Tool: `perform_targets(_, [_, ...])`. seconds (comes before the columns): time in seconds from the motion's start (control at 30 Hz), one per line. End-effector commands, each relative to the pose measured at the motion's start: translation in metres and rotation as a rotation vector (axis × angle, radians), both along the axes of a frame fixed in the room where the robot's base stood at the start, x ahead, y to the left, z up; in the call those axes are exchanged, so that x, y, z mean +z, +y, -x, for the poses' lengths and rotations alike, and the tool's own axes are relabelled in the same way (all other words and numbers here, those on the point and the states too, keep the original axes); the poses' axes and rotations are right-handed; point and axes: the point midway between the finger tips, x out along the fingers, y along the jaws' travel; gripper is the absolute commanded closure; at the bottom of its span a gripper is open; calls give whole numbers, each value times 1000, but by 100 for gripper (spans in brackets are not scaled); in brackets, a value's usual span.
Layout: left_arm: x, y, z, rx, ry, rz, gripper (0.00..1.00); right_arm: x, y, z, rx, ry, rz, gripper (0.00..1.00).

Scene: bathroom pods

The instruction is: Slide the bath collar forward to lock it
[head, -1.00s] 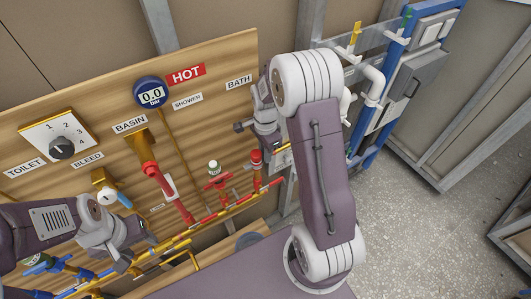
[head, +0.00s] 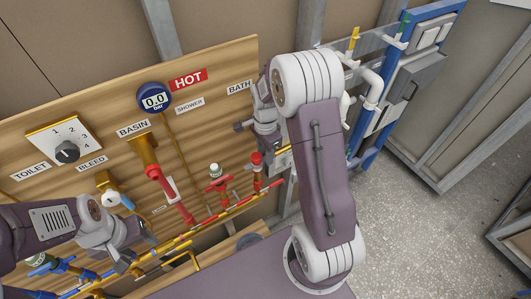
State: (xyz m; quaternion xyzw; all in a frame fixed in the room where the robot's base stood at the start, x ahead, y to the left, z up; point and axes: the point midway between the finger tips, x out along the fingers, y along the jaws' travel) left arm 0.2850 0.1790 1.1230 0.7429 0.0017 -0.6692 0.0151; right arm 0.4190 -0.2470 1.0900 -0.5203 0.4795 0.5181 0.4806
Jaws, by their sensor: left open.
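The BATH label (head: 239,87) is at the upper right of the wooden board. Below it stands a red fitting with a dark red top (head: 257,160) on the pipe run, beside my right gripper. I cannot tell for sure which part is the bath collar; my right arm hides part of this area. My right gripper (head: 262,125) is at the board's right edge, close to the red fitting. Its fingertips are not clear, so I cannot tell whether it is open or holds something. My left gripper (head: 137,256) is open at the lower left, near the low pipes.
A gauge (head: 153,98) reads 0.0 bar beside the HOT label (head: 188,78). A dial (head: 67,152), a red BASIN fitting (head: 170,192) and a red-handled SHOWER valve (head: 217,179) are on the board. A blue frame (head: 375,135) stands right; grey floor (head: 400,220) is clear.

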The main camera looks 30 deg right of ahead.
Motion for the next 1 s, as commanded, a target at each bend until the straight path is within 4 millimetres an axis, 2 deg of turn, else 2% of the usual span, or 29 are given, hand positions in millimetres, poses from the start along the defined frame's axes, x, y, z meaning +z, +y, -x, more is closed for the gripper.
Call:
perform_targets(0.17, [-2, 0, 0, 0, 0, 0, 47, 3, 0, 0, 0, -1, 0, 62])
perform_targets(0.27, [-6, 0, 0, 0, 0, 0, 47, 19, 0, -1, 0, -4, 1, 62])
perform_targets(0.5, [-14, 0, 0, 0, 0, 0, 47, 71, 1, 0, 0, -6, 2, 62])
perform_targets(0.6, [-14, 0, 0, 0, 0, 0, 47, 84, 1, 0, 0, -3, 1, 62])
perform_targets(0.73, [-14, 0, 0, 0, 0, 0, 47, 91, 1, 1, 0, 0, 1, 62])
perform_targets(1.0, [-14, 0, 0, 0, 0, 0, 47, 91, 1, 1, 0, 0, 0, 62])
